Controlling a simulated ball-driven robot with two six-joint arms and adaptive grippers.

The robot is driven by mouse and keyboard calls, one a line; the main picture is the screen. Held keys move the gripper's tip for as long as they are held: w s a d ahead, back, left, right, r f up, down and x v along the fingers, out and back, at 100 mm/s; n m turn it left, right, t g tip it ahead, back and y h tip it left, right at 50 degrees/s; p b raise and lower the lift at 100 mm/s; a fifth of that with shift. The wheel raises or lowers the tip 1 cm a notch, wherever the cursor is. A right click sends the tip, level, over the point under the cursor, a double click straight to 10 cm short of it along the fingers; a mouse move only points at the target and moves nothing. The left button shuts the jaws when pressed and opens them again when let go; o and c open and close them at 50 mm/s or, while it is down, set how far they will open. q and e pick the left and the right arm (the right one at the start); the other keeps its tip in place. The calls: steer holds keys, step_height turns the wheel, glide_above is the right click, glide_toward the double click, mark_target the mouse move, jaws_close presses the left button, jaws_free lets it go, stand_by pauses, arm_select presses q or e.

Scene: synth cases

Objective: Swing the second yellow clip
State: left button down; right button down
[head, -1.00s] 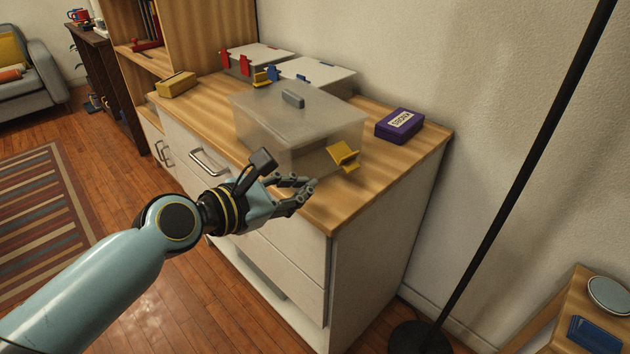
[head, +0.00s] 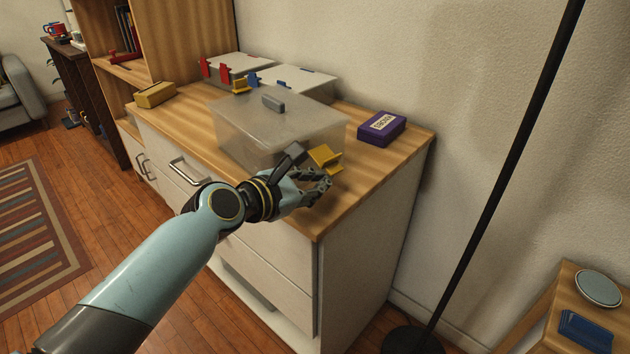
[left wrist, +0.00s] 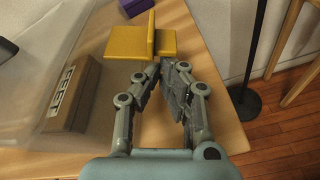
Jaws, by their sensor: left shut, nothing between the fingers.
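The clear case (head: 245,135) with a grey lid handle (head: 273,103) stands on the wooden cabinet top. One yellow clip (head: 325,158) sticks out from its right end; it also shows in the left wrist view (left wrist: 127,42), just beyond my fingertips. Another yellow clip (head: 241,86) shows at the case's far left end, partly hidden. My left gripper (head: 325,184) is shut and empty, just in front of and below the right-end clip. It also shows in the left wrist view (left wrist: 163,70). I cannot tell whether it touches the clip. My right gripper is not in view.
Cases with red clips (head: 225,72) and blue clips (head: 252,79) stand behind. A purple box (head: 381,128) lies to the right, a yellow box (head: 155,94) at the left. A labelled dark box (left wrist: 72,92) is inside the clear case. A black lamp pole (head: 490,200) stands at right.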

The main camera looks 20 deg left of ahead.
arm_select(q)
steer(key=shift+s+d+r+n+p, duration=0.15)
steer(key=shift+n+p, duration=0.15)
steer(key=shift+p, duration=0.25)
